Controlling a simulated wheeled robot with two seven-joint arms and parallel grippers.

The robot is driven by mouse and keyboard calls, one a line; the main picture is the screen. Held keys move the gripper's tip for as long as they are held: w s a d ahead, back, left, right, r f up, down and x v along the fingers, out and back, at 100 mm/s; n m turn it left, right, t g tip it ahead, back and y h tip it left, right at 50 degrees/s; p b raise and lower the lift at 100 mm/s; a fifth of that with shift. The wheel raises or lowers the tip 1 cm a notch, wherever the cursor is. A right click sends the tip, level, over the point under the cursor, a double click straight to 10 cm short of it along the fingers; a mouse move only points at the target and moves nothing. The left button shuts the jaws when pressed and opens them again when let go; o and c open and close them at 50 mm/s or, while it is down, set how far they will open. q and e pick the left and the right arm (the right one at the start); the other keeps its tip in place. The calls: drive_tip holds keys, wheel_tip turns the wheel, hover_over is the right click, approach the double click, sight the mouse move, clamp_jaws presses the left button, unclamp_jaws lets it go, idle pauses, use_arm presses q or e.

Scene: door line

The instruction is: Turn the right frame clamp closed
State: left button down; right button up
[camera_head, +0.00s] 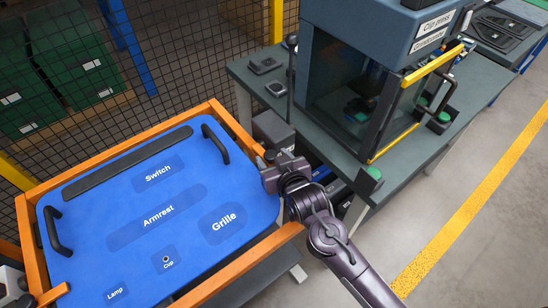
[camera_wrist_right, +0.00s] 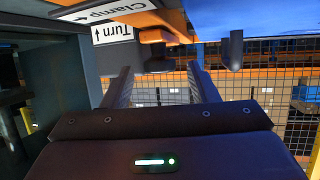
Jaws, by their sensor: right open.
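My right gripper (camera_head: 270,170) is at the right side of the orange frame (camera_head: 236,128) around the blue panel. In the right wrist view its two fingers (camera_wrist_right: 158,78) are apart. A dark knob-like part (camera_wrist_right: 158,64) under an orange piece (camera_wrist_right: 155,36) shows between or just beyond the fingertips; it looks like the right frame clamp. I cannot tell whether the fingers touch it. Upside-down labels "Turn" (camera_wrist_right: 118,33) and "Clamp" (camera_wrist_right: 105,10) are beside it. In the head view the gripper mostly hides the clamp. My left gripper is not in view.
The blue panel (camera_head: 120,220) with labelled areas and black handles lies in the frame. A workbench (camera_head: 395,175) with a clip press (camera_head: 385,30) stands right of my right arm. A mesh fence (camera_head: 180,60) and green crates (camera_head: 75,50) are behind. The floor at right is clear.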

clamp_jaws()
